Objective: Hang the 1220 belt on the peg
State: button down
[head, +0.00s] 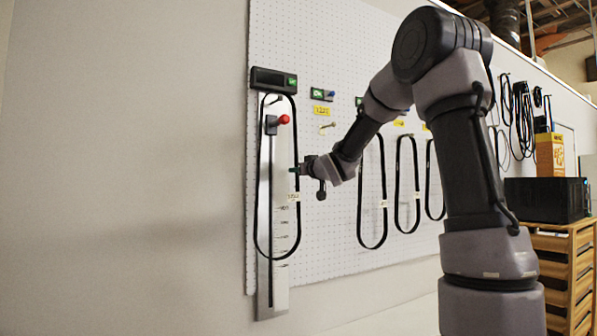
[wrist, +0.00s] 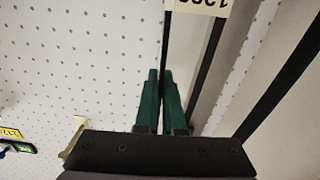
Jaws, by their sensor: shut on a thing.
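A black belt (head: 297,215) hangs as a long loop around the measuring gauge at the left of the pegboard. A pale tag is on its right strand, cut off and upside down in the wrist view (wrist: 200,5); its number is not fully readable. My gripper (head: 293,170) is shut on this right strand at mid height. In the wrist view, the green fingertips (wrist: 160,73) are close together with the dark strand (wrist: 166,35) running up from between them. A bare peg (head: 327,126) sits under a yellow label (head: 321,111), too small to read surely, up and right of my gripper.
The gauge has a black display (head: 273,79), a red knob (head: 284,119) and a scale plate (head: 282,265). Several other belts, including one (head: 384,205), hang to the right. A black box (head: 547,200) stands on a wooden drawer unit (head: 553,245) at far right.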

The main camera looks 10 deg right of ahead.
jog(key=shift+w+a+f, duration=0.15)
jog(key=shift+w+f, duration=0.35)
jog(key=shift+w+a+f, duration=0.15)
jog(key=shift+w+f, duration=0.3)
dwell(0.3)
jog(key=c, duration=0.9)
grip_release()
jog(key=shift+c, duration=0.2)
jog(key=v, duration=1.1)
